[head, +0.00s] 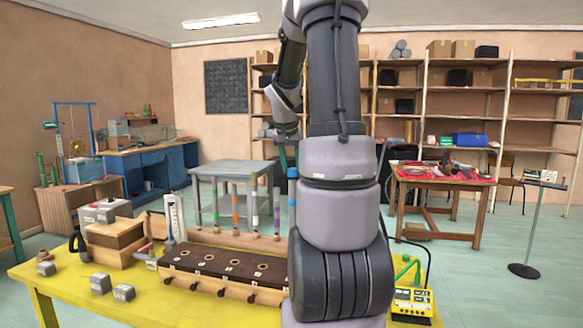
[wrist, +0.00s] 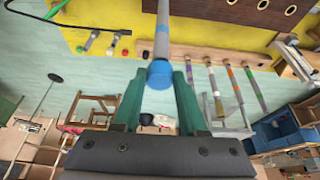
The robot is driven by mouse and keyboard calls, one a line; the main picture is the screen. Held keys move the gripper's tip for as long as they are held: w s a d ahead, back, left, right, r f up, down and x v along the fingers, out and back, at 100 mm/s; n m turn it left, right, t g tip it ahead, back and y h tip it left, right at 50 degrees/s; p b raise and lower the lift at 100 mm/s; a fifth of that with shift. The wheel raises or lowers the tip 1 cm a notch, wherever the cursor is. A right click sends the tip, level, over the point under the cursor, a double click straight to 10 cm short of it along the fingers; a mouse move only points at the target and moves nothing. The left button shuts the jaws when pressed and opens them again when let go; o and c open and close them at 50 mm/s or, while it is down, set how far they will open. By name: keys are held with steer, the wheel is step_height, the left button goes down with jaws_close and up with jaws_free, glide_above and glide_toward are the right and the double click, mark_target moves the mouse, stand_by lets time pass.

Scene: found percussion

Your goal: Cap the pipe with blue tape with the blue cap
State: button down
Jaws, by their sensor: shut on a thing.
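The grey pipe with blue tape (wrist: 162,22) stands in the wooden rack (wrist: 190,52), seen upside down in the wrist view. The blue cap (wrist: 160,76) is at the pipe's free end, in line with it. Whether it is fully seated or only touching cannot be told. My gripper (wrist: 159,70), with green fingers on both sides of the cap, is shut on it. In the head view a blue end (head: 292,173) shows just left of my arm.
Several other pipes with coloured bands, such as an orange one (head: 235,208), stand in the same rack, left of my arm. A dark-topped wooden block with holes (head: 222,268) is in front. Grey metal boxes (head: 100,283) and a yellow device (head: 412,302) are on the yellow table (head: 60,290).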

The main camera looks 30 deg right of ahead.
steer(key=shift+f, duration=1.5)
steer(key=shift+c, duration=1.8)
jaws_free()
glide_toward(291, 172)
steer(key=shift+f, duration=0.2)
steer(key=s+a+r+n+t+y, duration=0.1)
steer(key=s+a+n+t+y, duration=0.1)
steer(key=s+a, duration=0.6)
steer(key=s+a+r+n+t+y, duration=0.1)
steer(key=s+a+n+t+y, duration=0.1)
steer(key=s+a, duration=0.6)
steer(key=a+n+y, duration=0.1)
steer(key=a, duration=0.5)
steer(key=shift+a+n+y, duration=0.15)
steer(key=shift+n+y, duration=0.15)
